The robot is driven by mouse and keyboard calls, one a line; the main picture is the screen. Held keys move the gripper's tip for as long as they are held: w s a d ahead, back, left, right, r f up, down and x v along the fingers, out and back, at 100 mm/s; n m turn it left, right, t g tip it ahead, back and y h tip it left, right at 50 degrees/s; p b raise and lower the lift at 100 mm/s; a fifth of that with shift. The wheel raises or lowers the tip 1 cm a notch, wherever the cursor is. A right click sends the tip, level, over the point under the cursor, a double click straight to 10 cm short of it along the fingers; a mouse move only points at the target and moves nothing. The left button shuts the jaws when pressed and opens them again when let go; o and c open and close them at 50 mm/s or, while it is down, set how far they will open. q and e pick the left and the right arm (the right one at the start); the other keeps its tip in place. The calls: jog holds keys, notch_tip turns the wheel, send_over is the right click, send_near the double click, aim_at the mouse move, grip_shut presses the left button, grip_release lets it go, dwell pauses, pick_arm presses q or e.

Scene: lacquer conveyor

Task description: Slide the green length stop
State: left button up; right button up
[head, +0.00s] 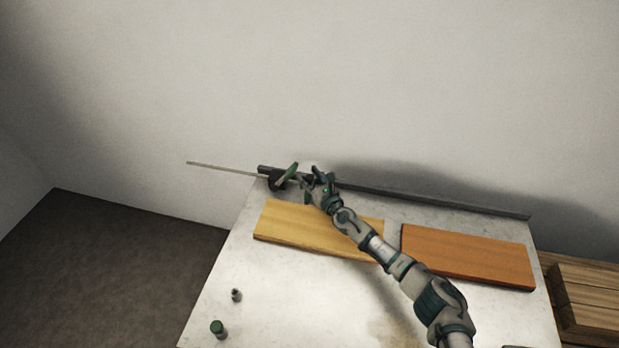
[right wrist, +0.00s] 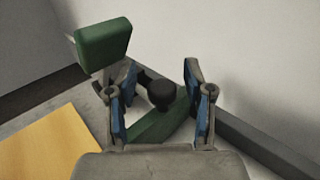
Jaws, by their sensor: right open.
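The green length stop (head: 291,170) sits at the left end of the rail along the table's back edge. In the right wrist view its green plate (right wrist: 103,45) stands up at the upper left, and a green bar (right wrist: 165,120) with a black knob (right wrist: 161,94) lies lower. My right gripper (head: 306,180) is at the stop, just right of the plate. In the right wrist view its open blue-padded fingers (right wrist: 160,82) stand on either side of the knob, with gaps showing. Contact with the bar cannot be told. My left gripper is not in view.
A grey rail (head: 430,198) runs along the back edge, with a thin rod (head: 220,166) sticking out left. A yellow board (head: 300,231) and an orange board (head: 468,257) lie on the table. A green-capped jar (head: 218,329) and a small grey piece (head: 236,295) stand front left.

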jog(key=shift+s+d, duration=0.15)
jog(key=shift+s, duration=0.05)
jog(key=v, duration=1.1)
jog(key=shift+s+f, duration=0.15)
